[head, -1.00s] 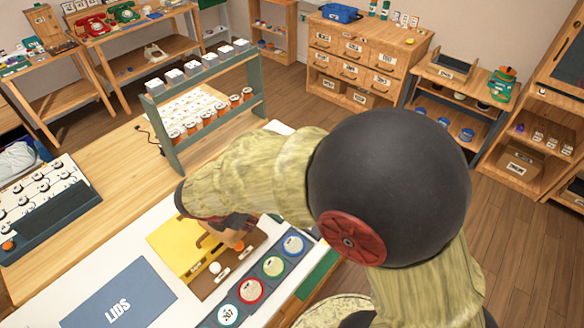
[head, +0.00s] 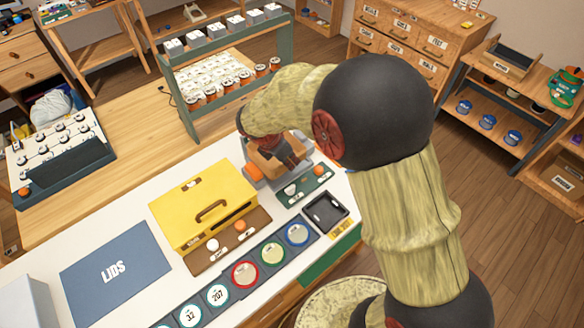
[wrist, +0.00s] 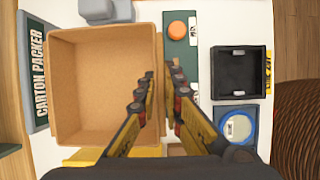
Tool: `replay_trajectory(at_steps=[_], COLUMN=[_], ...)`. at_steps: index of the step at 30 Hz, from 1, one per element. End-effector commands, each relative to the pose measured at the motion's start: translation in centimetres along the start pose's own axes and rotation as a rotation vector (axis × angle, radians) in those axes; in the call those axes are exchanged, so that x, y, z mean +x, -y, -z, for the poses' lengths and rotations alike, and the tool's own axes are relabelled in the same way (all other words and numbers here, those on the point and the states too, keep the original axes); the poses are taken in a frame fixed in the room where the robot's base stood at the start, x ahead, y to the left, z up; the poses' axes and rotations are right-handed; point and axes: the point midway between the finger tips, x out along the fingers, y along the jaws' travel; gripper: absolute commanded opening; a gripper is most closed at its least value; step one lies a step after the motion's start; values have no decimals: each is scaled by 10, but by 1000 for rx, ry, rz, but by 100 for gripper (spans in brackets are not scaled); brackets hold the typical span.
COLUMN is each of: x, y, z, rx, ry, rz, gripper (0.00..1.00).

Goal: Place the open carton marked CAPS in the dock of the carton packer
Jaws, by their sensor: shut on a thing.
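The open carton (wrist: 95,85) is an empty-looking tan box, seen from above in the wrist view; in the head view its side (head: 268,167) shows partly behind my arm. My gripper (wrist: 161,75) is shut on the carton's right wall, one finger inside and one outside. No CAPS mark shows. The carton packer (wrist: 38,75) has its name on a dark strip along the carton's left side. A green panel (wrist: 180,60) with an orange button lies to the right. The carton is over the packer; whether it rests in the dock I cannot tell.
A yellow box with a brown handle (head: 190,208) stands left of the packer in the head view. A black tray (head: 325,210) and a row of round coloured pads (head: 246,272) lie in front. A blue LIDS panel (head: 115,270) is at front left. A rack (head: 235,75) stands behind.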

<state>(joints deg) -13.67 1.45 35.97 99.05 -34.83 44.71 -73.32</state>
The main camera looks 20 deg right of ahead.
Motion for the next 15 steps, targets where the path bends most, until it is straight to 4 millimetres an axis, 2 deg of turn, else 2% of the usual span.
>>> replay_trajectory(at_steps=[1, 4, 11, 15], x=[14, 28, 41, 57], y=[-4, -11, -19, -22], z=[0, -3, -5, -4], rx=[0, 0, -1, -2], ry=[0, 0, 1, 0], rz=[3, 2, -1, 1], gripper=[0, 0, 0, 0])
